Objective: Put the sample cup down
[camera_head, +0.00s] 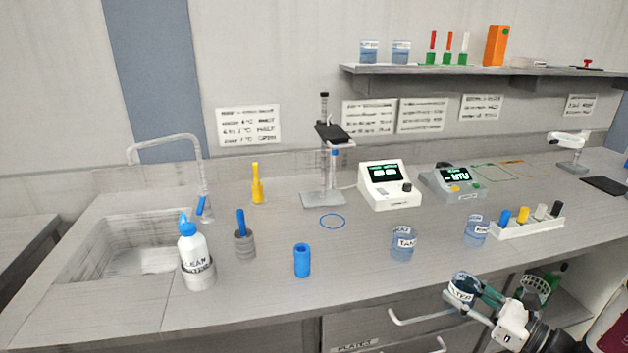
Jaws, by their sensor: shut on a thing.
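My gripper (483,303) is at the lower right, in front of the counter's front edge. It is shut on a clear sample cup (463,289) with a white label, held off the counter in front of the drawers. The cup looks slightly tilted. Two similar labelled cups stand on the counter: one cup (403,243) near the front and another cup (475,230) to its right, beside a white rack. A blue ring (332,221) is marked on the counter in front of the probe stand (323,198).
A white meter (389,187) and a grey meter (453,183) stand behind the cups. The white rack (527,228) holds several coloured caps. A blue cylinder (302,260), a wash bottle (193,245) and a sink (130,248) are left. Counter is bare around the ring.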

